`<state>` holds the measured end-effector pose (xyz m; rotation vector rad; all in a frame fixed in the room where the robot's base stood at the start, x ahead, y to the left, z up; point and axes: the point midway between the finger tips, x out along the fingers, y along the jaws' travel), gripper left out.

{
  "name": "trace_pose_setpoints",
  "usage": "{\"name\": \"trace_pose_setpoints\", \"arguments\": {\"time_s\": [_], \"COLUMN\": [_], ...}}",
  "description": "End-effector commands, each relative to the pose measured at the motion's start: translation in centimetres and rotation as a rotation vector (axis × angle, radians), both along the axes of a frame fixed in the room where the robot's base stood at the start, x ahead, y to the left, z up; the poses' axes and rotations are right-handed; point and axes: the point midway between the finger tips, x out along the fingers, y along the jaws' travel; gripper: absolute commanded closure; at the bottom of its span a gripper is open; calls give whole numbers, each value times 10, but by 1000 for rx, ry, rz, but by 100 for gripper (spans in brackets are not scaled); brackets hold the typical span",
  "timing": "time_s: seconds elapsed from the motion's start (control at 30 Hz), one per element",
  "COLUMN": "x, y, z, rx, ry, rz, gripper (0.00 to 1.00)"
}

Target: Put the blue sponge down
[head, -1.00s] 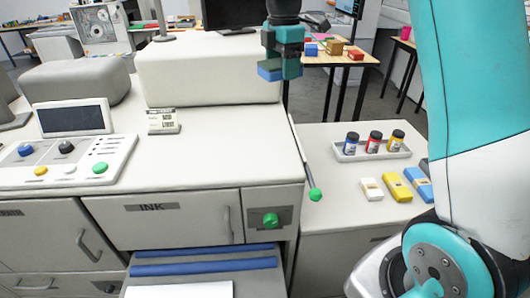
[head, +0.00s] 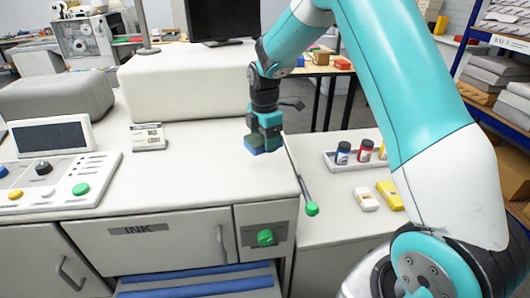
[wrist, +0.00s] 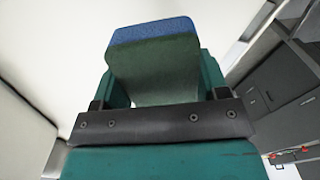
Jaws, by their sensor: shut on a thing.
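My gripper (head: 266,133) is shut on the blue sponge (head: 256,150). In the head view it hangs over the right end of the white machine top (head: 190,170), near its right edge. The sponge pokes out below the fingers; I cannot tell whether it touches the surface. In the wrist view the sponge (wrist: 152,30) shows a blue edge and a dark green face between the teal fingers.
A lever with a green knob (head: 312,209) stands at the machine's right edge. On the lower right counter are a white tray (head: 345,166) with bottles, a white block (head: 366,198) and a yellow block (head: 390,195).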

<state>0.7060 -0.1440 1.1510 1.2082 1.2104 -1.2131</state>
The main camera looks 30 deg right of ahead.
Motion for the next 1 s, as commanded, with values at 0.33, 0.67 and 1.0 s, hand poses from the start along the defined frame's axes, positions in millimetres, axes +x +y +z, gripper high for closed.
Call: {"name": "trace_pose_setpoints", "arguments": {"time_s": [0.33, 0.67, 1.0], "x": [-1, 0, 0], "y": [-1, -1, -1], "z": [-42, -65, -68], "rx": [0, 0, 0], "ry": [4, -1, -1], "rz": [-3, -2, -2], "gripper": [58, 58, 7]}}
